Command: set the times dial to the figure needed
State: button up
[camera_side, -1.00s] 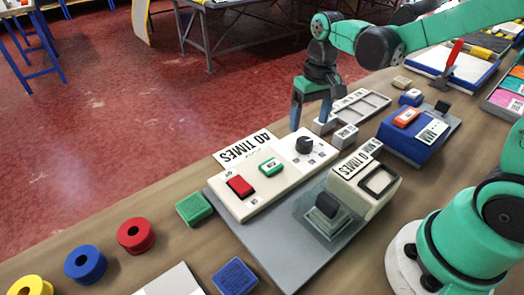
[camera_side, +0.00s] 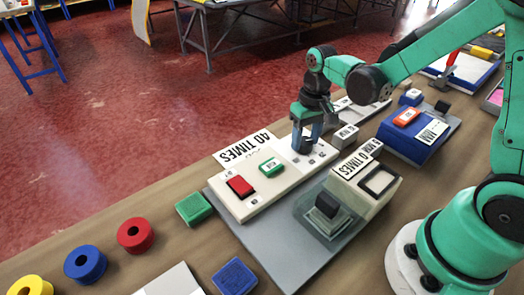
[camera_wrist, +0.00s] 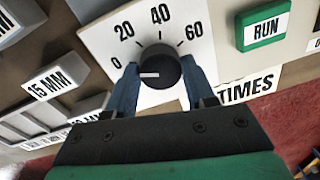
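The times dial (camera_wrist: 166,68) is a round black knob with a white pointer line, on a white plate marked 0, 20, 40 and 60. Its pointer points left, close to the 0 mark. My gripper (camera_wrist: 159,66) is over the dial, with one blue finger on each side of the knob. Whether the fingers touch it I cannot tell. A sign reading 40 TIMES (camera_side: 245,148) stands at the panel's far edge.
Beside the dial are the green RUN button (camera_wrist: 266,25) and a red switch (camera_side: 240,186). A cream unit with a display (camera_side: 365,185) stands in front. Red, blue and yellow spools lie at lower left.

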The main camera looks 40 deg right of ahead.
grip_shut()
jog(key=shift+m, duration=0.3)
jog(key=m, duration=0.3)
jog(key=shift+m, duration=0.4)
jog(key=m, duration=0.4)
jog(key=shift+m, duration=0.3)
jog(key=m, duration=0.4)
jog(key=shift+m+h, duration=0.4)
jog(key=shift+m, duration=2)
